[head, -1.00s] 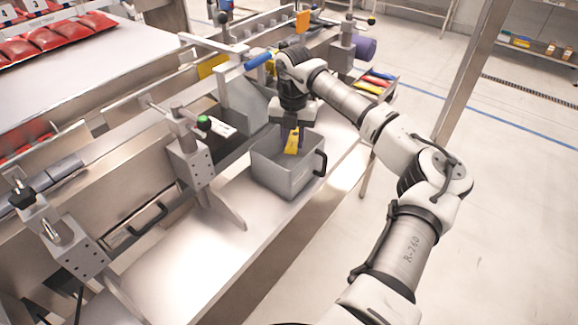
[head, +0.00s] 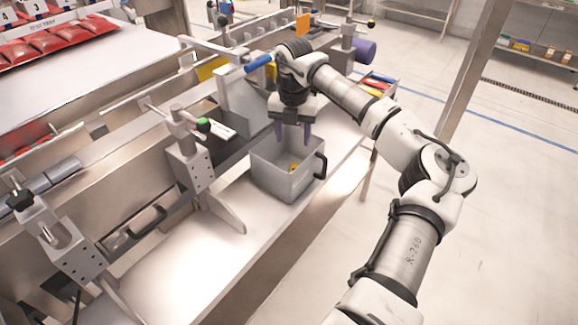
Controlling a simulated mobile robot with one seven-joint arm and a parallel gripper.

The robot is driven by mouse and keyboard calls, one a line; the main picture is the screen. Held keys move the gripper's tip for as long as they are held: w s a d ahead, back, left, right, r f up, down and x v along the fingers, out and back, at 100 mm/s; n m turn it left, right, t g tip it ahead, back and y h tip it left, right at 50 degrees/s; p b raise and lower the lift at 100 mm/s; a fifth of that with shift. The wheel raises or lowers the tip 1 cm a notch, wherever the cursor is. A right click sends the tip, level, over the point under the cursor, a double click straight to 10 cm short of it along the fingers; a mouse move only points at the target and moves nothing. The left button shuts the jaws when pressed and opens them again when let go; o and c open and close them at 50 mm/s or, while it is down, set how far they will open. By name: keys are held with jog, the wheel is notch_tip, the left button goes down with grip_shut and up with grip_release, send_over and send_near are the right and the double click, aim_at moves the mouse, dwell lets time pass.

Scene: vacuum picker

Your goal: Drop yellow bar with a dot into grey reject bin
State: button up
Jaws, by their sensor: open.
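The grey reject bin (head: 281,180) stands on the steel ledge, with a dark handle on its right side. The yellow bar (head: 293,167) lies inside the bin; only a small part of it shows above the near wall, and its dot cannot be made out. My gripper (head: 293,137) is over the bin's back part, pointing down. Its two purple fingers are apart with nothing between them, and the bar is below and apart from them.
A clamp post with a green knob (head: 203,125) stands left of the bin. A tray with red, yellow and blue bars (head: 377,84) is behind my arm. Red packs (head: 55,40) lie on the conveyor at the upper left. The ledge in front of the bin is clear.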

notch_tip(320, 180, up, 12)
jog(key=b, duration=0.1)
jog(key=shift+f, duration=0.25)
jog(key=shift+s, duration=0.1)
